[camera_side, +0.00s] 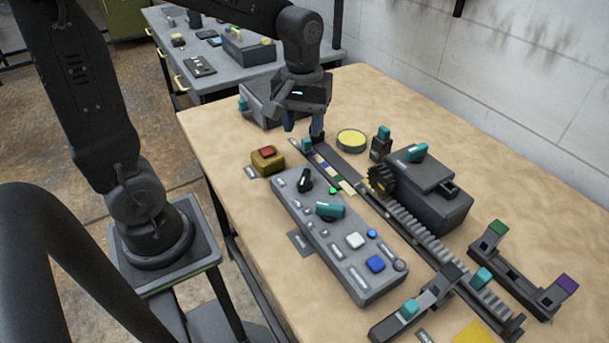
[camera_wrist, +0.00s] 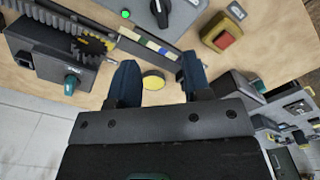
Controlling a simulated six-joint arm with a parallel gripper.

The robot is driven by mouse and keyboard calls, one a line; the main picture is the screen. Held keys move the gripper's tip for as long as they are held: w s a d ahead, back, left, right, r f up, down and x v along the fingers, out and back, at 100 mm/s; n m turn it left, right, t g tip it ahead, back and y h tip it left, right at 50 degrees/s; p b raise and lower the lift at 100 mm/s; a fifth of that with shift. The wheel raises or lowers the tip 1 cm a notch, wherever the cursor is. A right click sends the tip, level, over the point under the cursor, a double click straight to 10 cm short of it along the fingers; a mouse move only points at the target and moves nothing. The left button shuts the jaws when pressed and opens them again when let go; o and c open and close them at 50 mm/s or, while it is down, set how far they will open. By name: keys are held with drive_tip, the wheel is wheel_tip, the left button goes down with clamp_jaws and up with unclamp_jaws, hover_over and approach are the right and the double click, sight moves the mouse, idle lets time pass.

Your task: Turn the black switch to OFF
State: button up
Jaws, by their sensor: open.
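The black switch (camera_side: 305,180) is a rotary knob at the far end of the grey control panel (camera_side: 328,240). In the wrist view the black switch (camera_wrist: 160,12) shows at the top edge, partly cut off. Its label is too small to read. My gripper (camera_side: 303,131) hangs above the table beyond the panel's far end, apart from the switch. In the wrist view my gripper (camera_wrist: 157,82) has its two blue fingers spread with nothing between them; a yellow disc shows beyond them.
A red button on a yellow box (camera_side: 267,160) stands left of the panel. A teal knob (camera_side: 330,210) and white and blue buttons sit on the panel. A toothed rack (camera_side: 420,234) and dark gear housing (camera_side: 430,195) lie to the right. The table's left front is clear.

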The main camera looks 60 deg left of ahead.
sight(304, 176)
drive_tip(key=f, duration=1.4)
drive_tip(key=shift+w+a+f, duration=0.1)
drive_tip(key=shift+w+f, duration=0.05)
drive_tip(key=shift+w, duration=0.1)
clamp_jaws()
